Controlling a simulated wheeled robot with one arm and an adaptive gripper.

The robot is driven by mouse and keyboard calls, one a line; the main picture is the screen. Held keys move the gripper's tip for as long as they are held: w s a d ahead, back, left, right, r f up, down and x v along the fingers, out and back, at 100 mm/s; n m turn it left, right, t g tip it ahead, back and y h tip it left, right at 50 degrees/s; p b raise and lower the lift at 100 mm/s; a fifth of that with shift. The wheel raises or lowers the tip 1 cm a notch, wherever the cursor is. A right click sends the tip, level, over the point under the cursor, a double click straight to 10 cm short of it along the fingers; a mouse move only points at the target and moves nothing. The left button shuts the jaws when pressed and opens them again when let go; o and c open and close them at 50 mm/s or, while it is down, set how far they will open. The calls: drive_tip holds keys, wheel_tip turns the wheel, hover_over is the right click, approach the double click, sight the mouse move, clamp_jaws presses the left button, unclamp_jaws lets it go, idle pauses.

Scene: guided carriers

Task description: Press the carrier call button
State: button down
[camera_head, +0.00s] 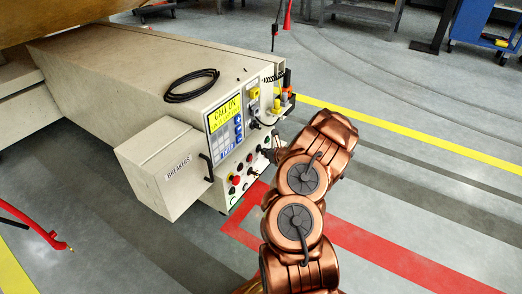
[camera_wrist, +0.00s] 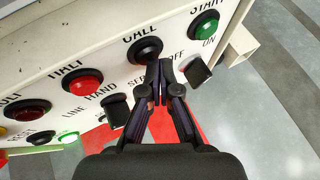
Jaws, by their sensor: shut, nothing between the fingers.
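In the wrist view the black round call button (camera_wrist: 144,49) sits on the cream panel under the word CALL. My gripper (camera_wrist: 160,64) is shut and empty, its fingertips at the lower right edge of that button. I cannot tell whether they touch it. In the head view my gripper (camera_head: 272,153) is at the right part of the control panel (camera_head: 238,168), mostly hidden by my copper arm. The call button cannot be made out there. A yellow screen (camera_head: 225,113) above the buttons shows text starting CALL ON.
Beside the call button are a red HALT button (camera_wrist: 83,82), a green START button (camera_wrist: 205,26) and black selector switches (camera_wrist: 198,72). A breaker box (camera_head: 165,168) juts out left of the panel. A black cable coil (camera_head: 190,85) lies on top. The floor at right is open.

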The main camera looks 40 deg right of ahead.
idle(0.4)
drive_tip(key=shift+s+d+p, duration=0.2)
drive_tip(key=shift+s+p, duration=0.25)
drive_tip(key=shift+s, duration=0.3)
drive_tip(key=shift+s, duration=0.1)
drive_tip(key=s+p, duration=0.1)
drive_tip(key=s, duration=0.1)
drive_tip(key=s+d+p, duration=0.1)
drive_tip(key=s+p, duration=0.1)
drive_tip(key=s, duration=0.1)
drive_tip(key=shift+s+d, duration=0.3)
drive_tip(key=shift+d, duration=0.1)
idle(0.7)
